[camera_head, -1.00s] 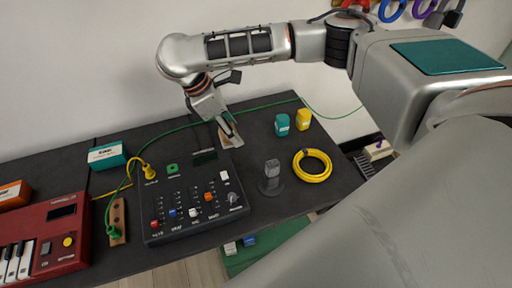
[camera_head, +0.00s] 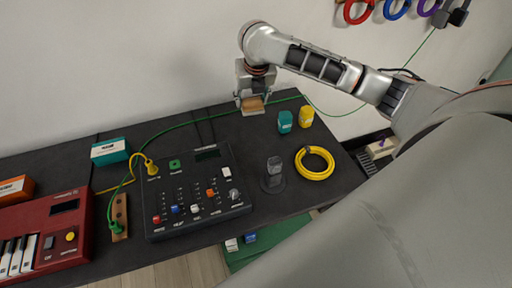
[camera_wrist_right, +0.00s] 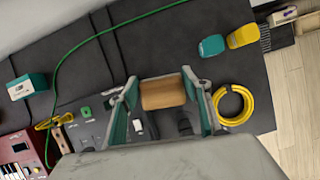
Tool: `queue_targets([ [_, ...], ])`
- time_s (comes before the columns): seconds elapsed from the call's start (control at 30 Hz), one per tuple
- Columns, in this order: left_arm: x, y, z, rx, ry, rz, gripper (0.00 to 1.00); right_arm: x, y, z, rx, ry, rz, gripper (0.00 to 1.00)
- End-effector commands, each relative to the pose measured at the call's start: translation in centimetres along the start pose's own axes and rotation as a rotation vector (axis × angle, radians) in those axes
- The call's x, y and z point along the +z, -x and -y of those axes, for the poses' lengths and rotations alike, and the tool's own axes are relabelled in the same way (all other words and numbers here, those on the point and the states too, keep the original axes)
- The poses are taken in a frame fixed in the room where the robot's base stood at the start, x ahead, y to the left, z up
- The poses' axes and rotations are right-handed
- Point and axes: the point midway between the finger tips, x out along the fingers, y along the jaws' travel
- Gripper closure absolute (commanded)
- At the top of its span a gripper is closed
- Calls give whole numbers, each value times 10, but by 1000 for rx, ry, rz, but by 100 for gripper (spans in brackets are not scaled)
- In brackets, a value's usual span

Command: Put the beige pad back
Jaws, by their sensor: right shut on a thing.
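My right gripper (camera_head: 252,100) is shut on the beige pad (camera_head: 252,104), a small tan, wood-coloured block. It holds the pad near the back edge of the dark table, behind the mixer and left of the teal and yellow bottles. In the right wrist view the pad (camera_wrist_right: 163,93) sits between the two fingers of the gripper (camera_wrist_right: 165,97), with the table behind it. I cannot tell whether the pad touches the table. My left gripper is not in view.
A dark mixer (camera_head: 190,222) stands in front of the gripper. A teal bottle (camera_head: 285,122), a yellow bottle (camera_head: 306,117), a yellow cable coil (camera_head: 315,163) and a dark stand (camera_head: 273,182) are to the right. A green cable (camera_head: 215,115) runs along the back.

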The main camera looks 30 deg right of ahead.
Motion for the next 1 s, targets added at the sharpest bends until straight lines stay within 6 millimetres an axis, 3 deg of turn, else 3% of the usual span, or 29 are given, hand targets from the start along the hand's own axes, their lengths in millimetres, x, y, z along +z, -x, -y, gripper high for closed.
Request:
queue_targets([
  [0.23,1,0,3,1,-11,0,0,8,-4,12,42,103,-3,72],
  [0.33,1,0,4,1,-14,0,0,3,-16,13,45,112,-6,72],
  [0.8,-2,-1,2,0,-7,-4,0,-40,-118,12,45,110,-7,72],
  [1.0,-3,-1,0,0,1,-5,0,-50,-143,12,46,111,-4,72],
])
